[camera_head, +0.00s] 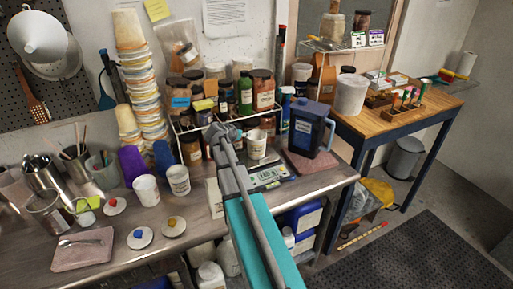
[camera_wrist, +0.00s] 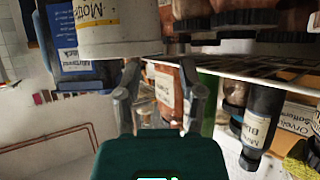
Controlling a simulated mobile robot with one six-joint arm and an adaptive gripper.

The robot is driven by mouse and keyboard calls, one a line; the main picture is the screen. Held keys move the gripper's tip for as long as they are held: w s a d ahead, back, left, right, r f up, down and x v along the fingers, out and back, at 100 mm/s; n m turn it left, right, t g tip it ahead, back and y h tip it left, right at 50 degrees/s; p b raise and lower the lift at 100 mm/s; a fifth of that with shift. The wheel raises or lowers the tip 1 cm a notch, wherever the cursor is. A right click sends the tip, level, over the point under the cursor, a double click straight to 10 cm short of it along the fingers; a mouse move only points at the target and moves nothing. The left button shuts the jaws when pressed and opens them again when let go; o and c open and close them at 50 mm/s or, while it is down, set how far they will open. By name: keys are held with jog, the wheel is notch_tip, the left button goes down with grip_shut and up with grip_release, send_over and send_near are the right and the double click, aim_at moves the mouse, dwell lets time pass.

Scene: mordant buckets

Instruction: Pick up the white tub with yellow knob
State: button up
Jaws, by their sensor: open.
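A pale round lid with a yellow knob (camera_head: 173,227) lies flat on the metal counter. No tub shows a yellow knob on it. Two white tubs, a left one (camera_head: 146,190) and a labelled one (camera_head: 179,180), stand behind the lid. Another white labelled tub (camera_head: 256,144) is on the scale. My gripper (camera_head: 222,132) is just left of that tub, in front of the jar rack. In the wrist view, which looks upside down, my gripper (camera_wrist: 160,80) is open with nothing clearly between its fingers. A white labelled tub (camera_wrist: 120,32) is close above the left finger there.
Lids with a red knob (camera_head: 114,206) and a blue knob (camera_head: 139,237) lie nearby. A wire rack of jars (camera_head: 190,130) stands behind my gripper. A blue jug (camera_head: 308,128) is right of the scale (camera_head: 268,176). The counter's front left has some free room.

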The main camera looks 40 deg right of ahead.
jog(key=shift+b+x, duration=0.9)
jog(key=shift+x, duration=1.3)
jog(key=shift+a, duration=0.1)
jog(key=shift+s, duration=0.1)
grip_shut()
